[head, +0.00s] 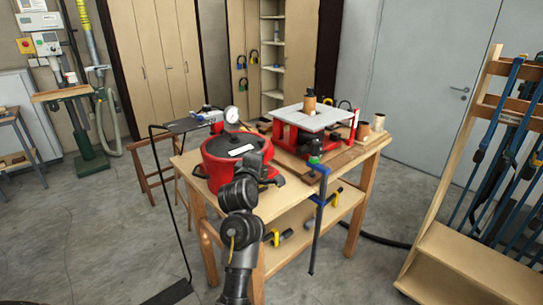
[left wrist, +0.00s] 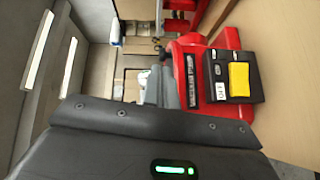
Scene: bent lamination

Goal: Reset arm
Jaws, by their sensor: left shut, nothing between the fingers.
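One dark arm of mine, which I take to be the left, rises from the bottom middle of the head view. Its left gripper (head: 263,147) is at the top of the arm, in front of the workbench's red equipment; its fingers are hard to make out there. In the left wrist view the gripper's dark body fills the bottom, and the narrow grey fingers (left wrist: 166,88) look shut and empty. They appear beside a red machine (left wrist: 215,65) with a yellow switch (left wrist: 238,79); contact cannot be told. My right gripper is not in view.
A wooden workbench (head: 370,158) carries a red round pot (head: 215,170) with a gauge and a red press with a white top (head: 313,117). A blue clamp (head: 319,205) hangs at its front edge. A wooden clamp rack (head: 455,255) stands right. Floor shows around the bench.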

